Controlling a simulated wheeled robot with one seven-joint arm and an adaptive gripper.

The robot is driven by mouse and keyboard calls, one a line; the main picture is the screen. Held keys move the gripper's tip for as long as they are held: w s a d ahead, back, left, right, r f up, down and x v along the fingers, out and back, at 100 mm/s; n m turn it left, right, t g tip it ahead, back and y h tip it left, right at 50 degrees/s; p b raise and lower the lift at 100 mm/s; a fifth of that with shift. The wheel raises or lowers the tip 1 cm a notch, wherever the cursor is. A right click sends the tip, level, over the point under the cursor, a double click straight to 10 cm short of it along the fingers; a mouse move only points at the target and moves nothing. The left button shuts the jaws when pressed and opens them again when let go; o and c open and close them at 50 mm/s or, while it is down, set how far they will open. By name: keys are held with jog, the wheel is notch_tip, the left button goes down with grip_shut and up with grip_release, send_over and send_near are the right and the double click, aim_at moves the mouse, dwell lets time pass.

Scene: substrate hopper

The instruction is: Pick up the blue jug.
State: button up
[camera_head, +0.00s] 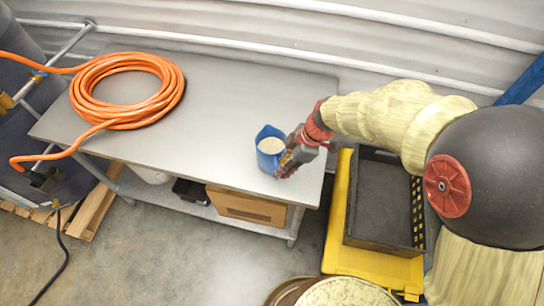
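The blue jug (268,158) stands upright on the grey metal table (215,105), near its front right part. It is filled with a pale, cream-coloured material. My gripper (286,164) is at the jug's right side, reaching in from the right with its fingers low beside the jug wall. The gripper overlaps the jug's right side in this view, so the jug's handle is hidden. I cannot tell whether the fingers touch the jug or are closed on any part of it.
A coiled orange hose (126,119) lies on the table's left half. A black crate (380,195) sits on a yellow cart (337,240) right of the table. A round container (345,292) with pale contents stands at the bottom. The table's middle is clear.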

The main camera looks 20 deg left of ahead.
jog(key=x, duration=0.4)
jog(key=shift+d+f, duration=0.15)
jog(key=shift+f, duration=0.2)
jog(key=shift+c, duration=0.8)
grip_shut()
jog(key=shift+r, duration=0.1)
